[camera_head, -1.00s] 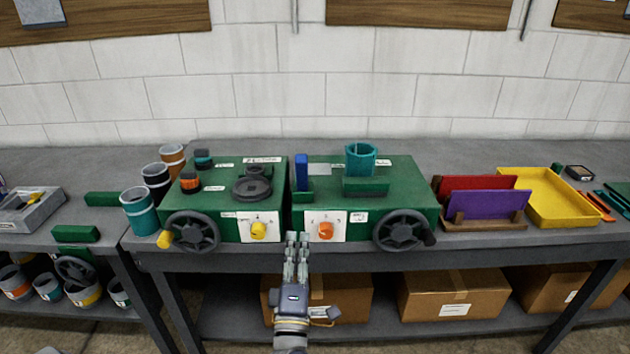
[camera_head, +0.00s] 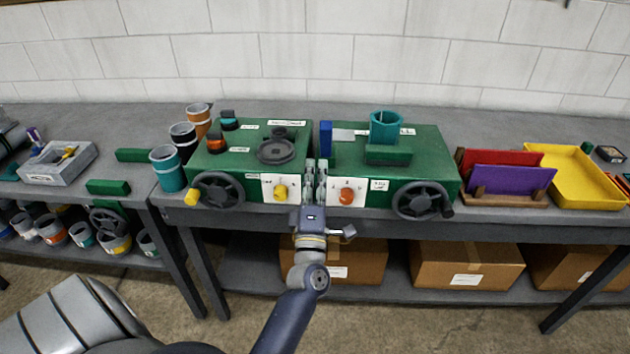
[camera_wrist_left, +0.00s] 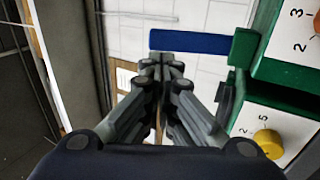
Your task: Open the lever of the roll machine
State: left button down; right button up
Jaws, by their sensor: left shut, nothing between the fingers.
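Two green roll machines stand side by side on the grey bench: the left machine (camera_head: 262,142) and the right machine (camera_head: 430,150). A blue upright lever (camera_head: 326,142) rises from a green block at the left end of the right machine. In the left wrist view the blue lever (camera_wrist_left: 190,42) lies across, just beyond the fingertips, with a visible gap. My left gripper (camera_head: 314,166) is shut and empty, at the front of the machines by the gap between them, below the lever. It also shows in the left wrist view (camera_wrist_left: 161,68). My right gripper is not in view.
Handwheels (camera_head: 422,201) and yellow (camera_head: 280,193) and orange (camera_head: 346,197) knobs stick out from the machine fronts. A teal cylinder (camera_head: 385,127) stands on the right machine. Cups (camera_head: 168,170) stand at left, a yellow tray (camera_head: 575,178) at right. Boxes (camera_head: 458,264) sit below.

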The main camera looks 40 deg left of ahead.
pick_arm(q)
jog(key=p+x, duration=0.2)
jog(key=x, duration=0.5)
dwell(0.3)
jog(key=f+b+x, duration=0.1)
jog(key=b+x, duration=0.4)
jog(key=x, duration=0.7)
jog(key=shift+w+f, duration=0.3)
jog(key=shift+a, duration=0.1)
jog(key=shift+r, duration=0.1)
dwell(0.5)
